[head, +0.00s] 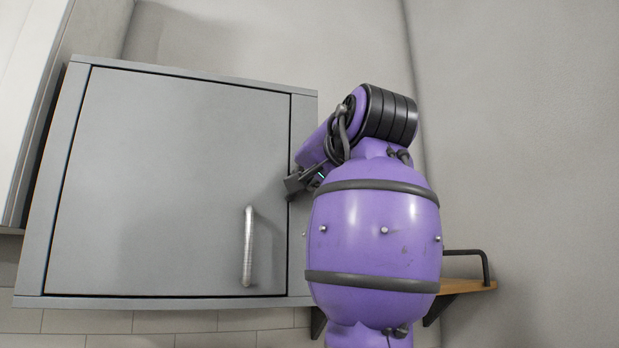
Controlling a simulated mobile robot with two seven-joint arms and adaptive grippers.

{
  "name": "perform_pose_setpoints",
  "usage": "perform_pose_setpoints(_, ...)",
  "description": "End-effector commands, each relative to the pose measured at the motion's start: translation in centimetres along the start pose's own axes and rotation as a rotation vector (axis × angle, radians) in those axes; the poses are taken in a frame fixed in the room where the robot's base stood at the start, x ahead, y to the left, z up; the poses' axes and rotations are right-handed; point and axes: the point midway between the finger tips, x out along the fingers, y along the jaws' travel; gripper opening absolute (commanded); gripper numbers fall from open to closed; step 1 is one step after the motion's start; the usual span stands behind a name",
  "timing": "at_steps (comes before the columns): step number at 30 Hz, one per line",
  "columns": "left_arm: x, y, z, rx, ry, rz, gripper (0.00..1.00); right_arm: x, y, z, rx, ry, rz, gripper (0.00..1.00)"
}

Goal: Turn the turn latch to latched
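The grey cabinet's door (170,190) is closed flush in its frame (303,125) and has a vertical metal handle (248,246) near its lower right. No turn latch can be made out; my purple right arm and its gripper cover part of the cabinet's right edge. My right gripper (292,186) is at the seam between the door and the right side of the frame, above and right of the handle. Only a small dark part of it shows, and its fingers cannot be told apart. My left gripper is out of view.
A small wooden shelf (466,287) with a dark metal bracket sticks out at the lower right, partly behind my arm. A pale panel (28,90) stands left of the cabinet. The wall (530,150) on the right is bare.

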Motion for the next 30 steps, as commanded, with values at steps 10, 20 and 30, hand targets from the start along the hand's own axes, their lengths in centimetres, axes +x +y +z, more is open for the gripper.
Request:
perform_pose_setpoints(10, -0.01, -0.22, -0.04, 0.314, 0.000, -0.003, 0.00, 0.02, -0.15, -0.14, -0.001, 0.003, -0.003, 0.00)
perform_pose_setpoints(20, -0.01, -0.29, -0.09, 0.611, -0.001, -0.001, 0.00, 0.03, -0.20, -0.16, -0.001, 0.003, -0.004, 0.00)
perform_pose_setpoints(30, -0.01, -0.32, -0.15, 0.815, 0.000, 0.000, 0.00, 0.03, -0.18, -0.16, -0.001, 0.003, -0.003, 0.00)
